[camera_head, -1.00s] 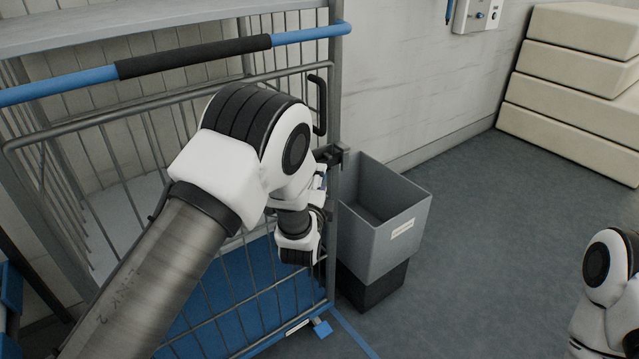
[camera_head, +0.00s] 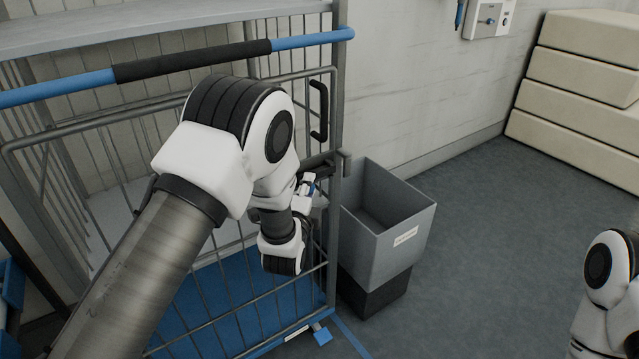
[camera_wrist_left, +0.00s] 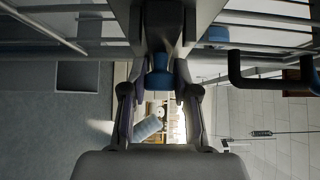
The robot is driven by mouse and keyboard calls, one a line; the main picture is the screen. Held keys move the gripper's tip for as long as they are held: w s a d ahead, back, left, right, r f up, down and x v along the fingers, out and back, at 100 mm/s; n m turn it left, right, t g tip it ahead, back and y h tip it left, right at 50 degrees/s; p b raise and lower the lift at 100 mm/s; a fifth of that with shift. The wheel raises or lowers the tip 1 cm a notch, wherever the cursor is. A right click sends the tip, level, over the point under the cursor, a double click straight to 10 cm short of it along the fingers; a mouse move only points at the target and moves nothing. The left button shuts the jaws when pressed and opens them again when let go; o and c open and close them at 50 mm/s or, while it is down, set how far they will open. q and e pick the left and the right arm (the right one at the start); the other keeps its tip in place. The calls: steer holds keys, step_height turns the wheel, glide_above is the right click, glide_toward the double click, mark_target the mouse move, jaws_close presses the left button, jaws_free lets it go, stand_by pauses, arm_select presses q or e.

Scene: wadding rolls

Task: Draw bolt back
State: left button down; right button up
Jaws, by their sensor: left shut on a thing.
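The cage's barred gate (camera_head: 290,96) stands at the left in the head view, with a grey frame. A dark bolt bar (camera_head: 318,160) lies across the gate's right edge, near a catch (camera_head: 346,162) on the post. My left gripper (camera_wrist_left: 159,92) is shut on the bolt's blue knob (camera_wrist_left: 158,76), which shows between its fingers in the left wrist view. In the head view my left wrist and arm hide most of the knob and part of the bolt. I cannot tell whether the bolt's tip is clear of the catch. My right gripper is out of view.
A black gate handle (camera_head: 319,110) stands just above the bolt. A blue and black push bar (camera_head: 190,60) crosses the cage above my arm. A grey bin (camera_head: 400,248) on a dark base stands close right of the post. Open floor (camera_head: 490,270) lies beyond it.

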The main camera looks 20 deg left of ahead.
arm_select(q)
steer(key=shift+s+a+f, duration=0.1)
steer(key=shift+s+a, duration=0.25)
steer(key=shift+s, duration=0.15)
steer(key=c, duration=1.1)
jaws_free()
steer(key=shift+o, duration=1.2)
steer(key=shift+a, duration=0.15)
steer(key=shift+s, duration=0.1)
steer(key=s+d, duration=0.1)
steer(key=s, duration=1.1)
steer(key=shift+d, duration=0.3)
